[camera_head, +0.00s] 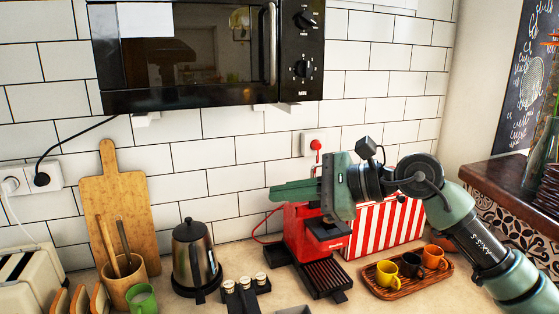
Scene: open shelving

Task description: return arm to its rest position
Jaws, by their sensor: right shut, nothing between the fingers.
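My right arm (450,205) comes in from the lower right and reaches left across the counter. Its green gripper (290,190) points left, above and in front of the red coffee machine (298,232), and hides part of it. The gripper is shut and holds nothing. My left gripper is not in view.
Below stand a wooden tray (408,288) with yellow, black and orange cups, a kettle (194,255), a utensil pot (124,280) and a green cup (141,298). A red-striped box (385,228) is behind the arm. A microwave (208,50) hangs above.

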